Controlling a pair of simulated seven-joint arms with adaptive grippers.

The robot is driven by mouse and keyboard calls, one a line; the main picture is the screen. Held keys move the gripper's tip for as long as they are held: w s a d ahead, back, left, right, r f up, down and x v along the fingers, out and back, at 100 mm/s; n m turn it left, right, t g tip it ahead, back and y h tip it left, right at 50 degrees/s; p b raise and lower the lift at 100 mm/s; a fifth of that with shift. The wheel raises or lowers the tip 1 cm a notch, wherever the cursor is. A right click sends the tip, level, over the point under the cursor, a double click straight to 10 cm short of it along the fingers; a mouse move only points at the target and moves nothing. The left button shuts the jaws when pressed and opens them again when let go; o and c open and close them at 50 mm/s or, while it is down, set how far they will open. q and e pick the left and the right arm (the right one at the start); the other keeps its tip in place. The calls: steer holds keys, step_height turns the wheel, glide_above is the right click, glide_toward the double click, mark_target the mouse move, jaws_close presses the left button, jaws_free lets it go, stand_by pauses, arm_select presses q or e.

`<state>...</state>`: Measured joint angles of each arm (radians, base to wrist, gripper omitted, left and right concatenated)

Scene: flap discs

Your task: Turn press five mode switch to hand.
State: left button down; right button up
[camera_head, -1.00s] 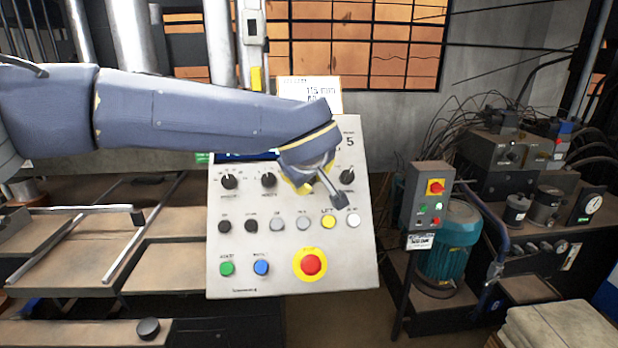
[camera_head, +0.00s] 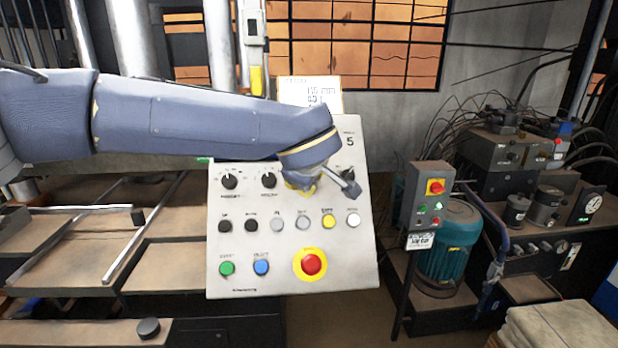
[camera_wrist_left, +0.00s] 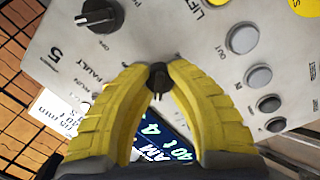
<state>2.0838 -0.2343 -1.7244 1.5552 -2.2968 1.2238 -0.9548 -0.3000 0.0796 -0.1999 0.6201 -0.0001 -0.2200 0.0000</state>
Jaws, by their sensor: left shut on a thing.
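The press five control panel (camera_head: 290,210) stands in the middle of the head view, with a "5" at its upper right. My left gripper (camera_head: 304,184) is at its upper row of black selector knobs. In the left wrist view its yellow fingers (camera_wrist_left: 158,82) are closed around a dark selector knob (camera_wrist_left: 157,76), seen almost end on. My gripper hides this knob and its labels in the head view, so I cannot read its setting. Another black knob (camera_wrist_left: 100,15) is beside it, by the "5". My right gripper is not in view.
Two black knobs (camera_head: 249,180) lie to the left on the panel. A row of round buttons (camera_head: 303,223) and a red emergency stop (camera_head: 312,264) are below. A small switch box (camera_head: 428,197) and teal motor (camera_head: 448,245) stand to the right.

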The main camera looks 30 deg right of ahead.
arm_select(q)
steer(key=shift+s+d+f, duration=0.1)
steer(key=shift+s+f, duration=0.2)
steer(key=shift+f, duration=0.1)
steer(key=c, duration=1.3)
jaws_free()
steer(key=shift+r, duration=0.1)
steer(key=shift+o, duration=1.1)
steer(key=shift+w+r, duration=0.15)
steer(key=v, duration=1.2)
